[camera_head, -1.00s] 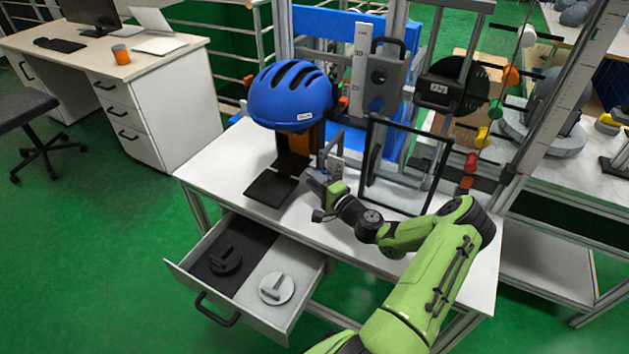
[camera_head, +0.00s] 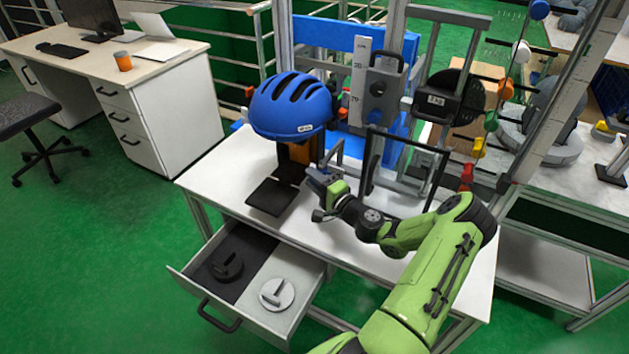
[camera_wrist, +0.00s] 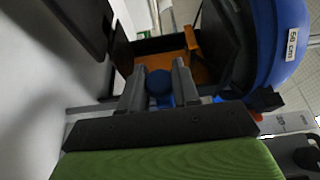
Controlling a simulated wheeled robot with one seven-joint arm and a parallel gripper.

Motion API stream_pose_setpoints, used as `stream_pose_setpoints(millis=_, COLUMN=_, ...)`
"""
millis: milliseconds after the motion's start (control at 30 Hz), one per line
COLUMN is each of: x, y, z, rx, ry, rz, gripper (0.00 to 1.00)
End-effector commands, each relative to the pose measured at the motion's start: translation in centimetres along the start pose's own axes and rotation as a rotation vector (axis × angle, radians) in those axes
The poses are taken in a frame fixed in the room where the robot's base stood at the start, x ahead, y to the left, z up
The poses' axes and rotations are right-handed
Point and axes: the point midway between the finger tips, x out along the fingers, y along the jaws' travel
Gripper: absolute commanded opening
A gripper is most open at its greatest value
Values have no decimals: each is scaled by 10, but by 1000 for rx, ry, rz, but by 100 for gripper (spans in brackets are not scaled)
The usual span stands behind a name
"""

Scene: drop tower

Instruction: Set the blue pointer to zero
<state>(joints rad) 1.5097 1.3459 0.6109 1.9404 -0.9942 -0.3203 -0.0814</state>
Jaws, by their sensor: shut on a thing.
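A round blue knob (camera_wrist: 159,84) with a blue part below it sits between my fingertips in the wrist view. It looks like the blue pointer; its marking and scale are not readable. My gripper (camera_wrist: 158,92) is shut on it. In the head view my gripper (camera_head: 318,178) is low over the white table, below and right of the blue helmet (camera_head: 291,104), where the pointer cannot be made out. An upright white ruler (camera_head: 359,78) with dark marks stands behind the helmet.
The helmet also shows close by at right in the wrist view (camera_wrist: 274,48). An orange block (camera_wrist: 175,65) and dark plates are ahead of my fingers. A dark-framed panel (camera_head: 409,137) stands right of my gripper. An open drawer (camera_head: 212,311) juts from the table's front.

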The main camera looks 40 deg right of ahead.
Motion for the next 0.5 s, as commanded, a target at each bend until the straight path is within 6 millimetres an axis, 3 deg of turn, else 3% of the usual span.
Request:
stream_pose_setpoints(millis=33, x=1, y=-6, z=0, rx=-1, ry=0, rz=-16, gripper=34)
stream_pose_setpoints(millis=167, x=1, y=-6, z=0, rx=-1, ry=0, rz=-16, gripper=54)
stream_pose_setpoints(millis=500, x=-5, y=-3, z=-1, rx=0, ry=1, rz=-8, gripper=54)
